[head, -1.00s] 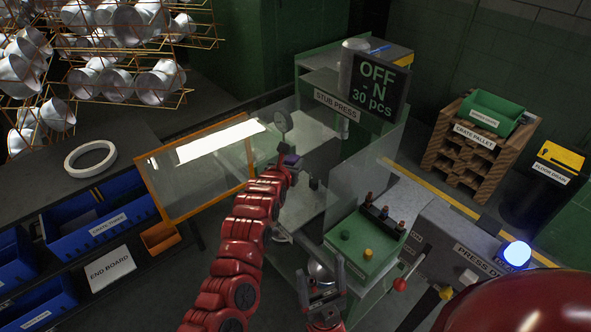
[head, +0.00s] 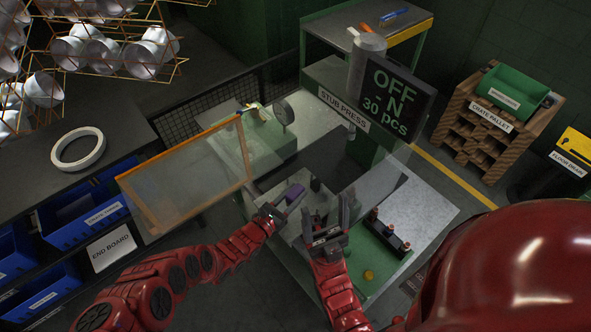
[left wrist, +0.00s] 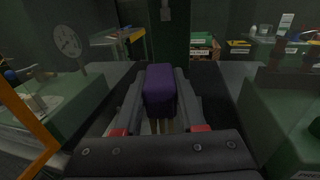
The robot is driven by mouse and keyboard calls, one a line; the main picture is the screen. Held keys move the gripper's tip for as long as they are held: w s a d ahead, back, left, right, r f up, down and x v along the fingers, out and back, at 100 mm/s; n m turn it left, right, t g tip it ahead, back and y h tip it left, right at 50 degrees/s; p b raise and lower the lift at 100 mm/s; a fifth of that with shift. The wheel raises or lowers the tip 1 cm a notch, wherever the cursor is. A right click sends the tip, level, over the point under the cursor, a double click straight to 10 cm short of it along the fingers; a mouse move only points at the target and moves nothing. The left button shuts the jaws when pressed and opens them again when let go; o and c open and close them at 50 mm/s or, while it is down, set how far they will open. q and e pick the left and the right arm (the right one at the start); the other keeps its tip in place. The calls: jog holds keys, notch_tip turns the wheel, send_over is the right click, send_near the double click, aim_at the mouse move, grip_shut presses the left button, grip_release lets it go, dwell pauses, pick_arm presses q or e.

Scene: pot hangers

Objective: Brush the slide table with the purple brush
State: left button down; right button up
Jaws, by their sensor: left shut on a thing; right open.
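The purple brush (head: 294,193) is in the jaws of my left gripper (head: 279,207), in front of the stub press. In the left wrist view the brush's purple block (left wrist: 160,90) stands between the two fingers of the left gripper (left wrist: 160,100). A dark flat surface (left wrist: 212,88) lies behind and beside it. I see no label for the slide table and cannot tell whether the brush touches any surface. My right gripper (head: 328,222) is open and empty, just right of the left one, partly over the green control box (head: 370,262).
A clear orange-framed guard (head: 185,180) stands open at left. A round gauge (head: 283,112) is behind it. Blue crates (head: 82,212) and a white ring (head: 78,148) are at far left.

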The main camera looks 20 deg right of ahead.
pick_arm(q)
jog(key=shift+w+a+f, duration=0.1)
jog(key=shift+a, duration=0.15)
jog(key=shift+s+a+f+b, duration=0.15)
jog(key=shift+s+b, duration=0.25)
jog(key=shift+b, duration=0.1)
jog(key=shift+s+f+b, duration=0.2)
jog(key=shift+b, duration=0.2)
jog(key=f+b, duration=0.3)
jog(key=b, duration=0.1)
jog(key=shift+w+f, duration=0.35)
jog(key=shift+f, duration=0.05)
jog(key=shift+s+f+b, duration=0.2)
jog(key=shift+f+b, duration=0.25)
jog(key=shift+b, duration=0.25)
jog(key=shift+w, duration=0.1)
jog(key=shift+f+b, duration=0.45)
jog(key=shift+f, duration=0.45)
